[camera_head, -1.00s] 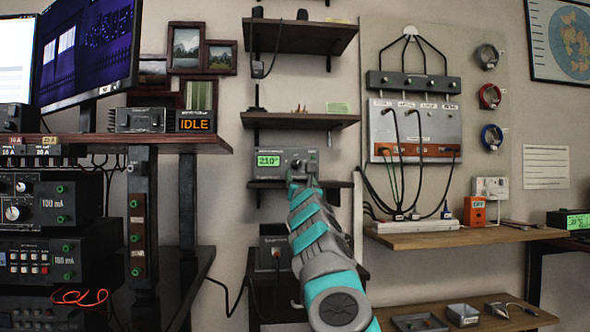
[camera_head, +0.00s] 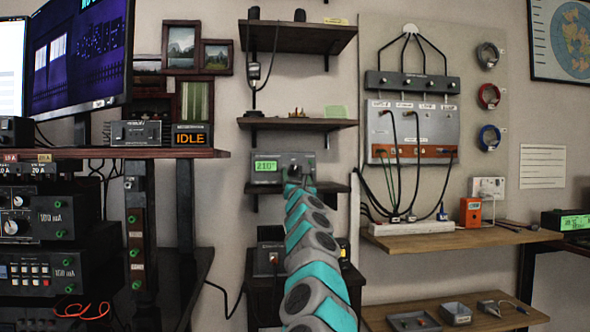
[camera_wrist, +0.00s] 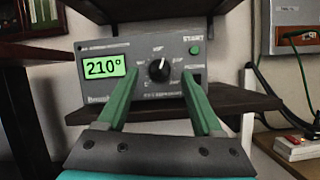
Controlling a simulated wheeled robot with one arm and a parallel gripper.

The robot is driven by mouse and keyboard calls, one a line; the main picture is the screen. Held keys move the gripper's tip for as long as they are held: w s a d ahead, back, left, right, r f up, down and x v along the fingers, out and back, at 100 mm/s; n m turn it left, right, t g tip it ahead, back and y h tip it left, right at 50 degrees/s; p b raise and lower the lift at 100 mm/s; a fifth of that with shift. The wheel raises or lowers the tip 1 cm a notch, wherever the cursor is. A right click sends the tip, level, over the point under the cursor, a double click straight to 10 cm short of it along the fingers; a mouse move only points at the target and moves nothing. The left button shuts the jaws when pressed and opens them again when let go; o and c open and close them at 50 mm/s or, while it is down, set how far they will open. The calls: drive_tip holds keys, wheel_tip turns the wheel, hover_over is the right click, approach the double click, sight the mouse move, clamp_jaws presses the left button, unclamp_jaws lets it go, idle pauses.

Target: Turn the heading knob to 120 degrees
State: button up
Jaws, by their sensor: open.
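The heading unit (camera_head: 264,170) is a grey box on a small dark wall shelf, with a green display reading 210°. In the wrist view the same box (camera_wrist: 100,88) shows the display at the left and a black round knob (camera_wrist: 158,69) with a white pointer mark right of it. A green button sits at the upper right of its panel. My gripper (camera_wrist: 160,100) is open, its two green fingers on either side of the knob in the picture. I cannot tell whether they touch the panel. In the head view my arm covers the lower right of the box.
The dark shelf (camera_wrist: 245,103) runs under the box, and another shelf (camera_head: 300,124) is above it. At right are a panel with hanging cables (camera_head: 412,130), a white power strip (camera_head: 405,228) and an orange meter (camera_head: 470,212) on a wooden shelf.

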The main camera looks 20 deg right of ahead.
sight(294, 169)
drive_tip(key=shift+w+d+r+p, duration=0.15)
drive_tip(key=shift+w+r+p, duration=0.25)
drive_tip(key=shift+w, duration=0.05)
drive_tip(key=shift+w+d, duration=0.15)
drive_tip(key=shift+w, duration=0.3)
drive_tip(key=shift+f, duration=0.1)
clamp_jaws()
